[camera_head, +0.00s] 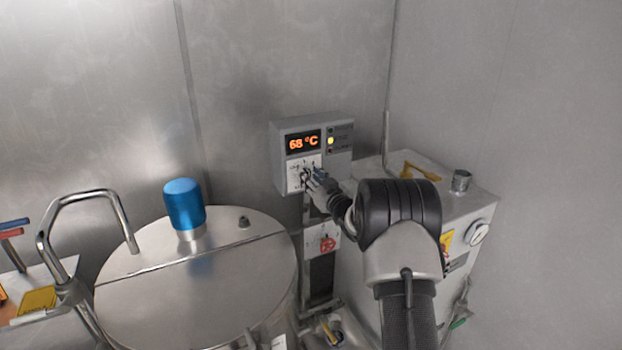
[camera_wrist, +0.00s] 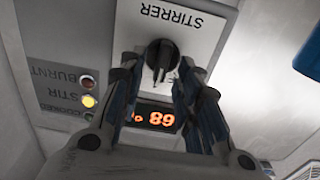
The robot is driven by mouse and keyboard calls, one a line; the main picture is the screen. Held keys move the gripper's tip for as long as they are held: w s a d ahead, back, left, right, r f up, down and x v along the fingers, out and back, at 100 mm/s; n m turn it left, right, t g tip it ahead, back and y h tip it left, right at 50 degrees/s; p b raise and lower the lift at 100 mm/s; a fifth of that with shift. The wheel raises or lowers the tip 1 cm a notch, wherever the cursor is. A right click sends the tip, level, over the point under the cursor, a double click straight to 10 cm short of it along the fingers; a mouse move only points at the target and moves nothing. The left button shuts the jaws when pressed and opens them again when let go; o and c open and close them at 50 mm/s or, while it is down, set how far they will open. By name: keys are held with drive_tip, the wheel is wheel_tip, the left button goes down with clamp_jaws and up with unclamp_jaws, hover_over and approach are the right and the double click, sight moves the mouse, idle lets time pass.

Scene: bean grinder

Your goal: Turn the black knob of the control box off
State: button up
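My gripper (camera_wrist: 158,68) is open, with one fingertip on each side of the knob. Narrow gaps seem to show between fingertips and knob; I cannot tell whether either touches. In the head view my gripper (camera_head: 314,178) is at the knob plate and partly hides it.
A yellow STIR lamp (camera_wrist: 88,101) is lit on the box. A red rotary switch (camera_head: 327,244) is below the box. A steel drum (camera_head: 200,290) with a blue cap (camera_head: 184,204) stands left. A grey machine (camera_head: 470,212) with a gauge stands right, close to my arm.

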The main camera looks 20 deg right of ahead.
drive_tip(key=shift+w, duration=0.2)
clamp_jaws()
idle(0.3)
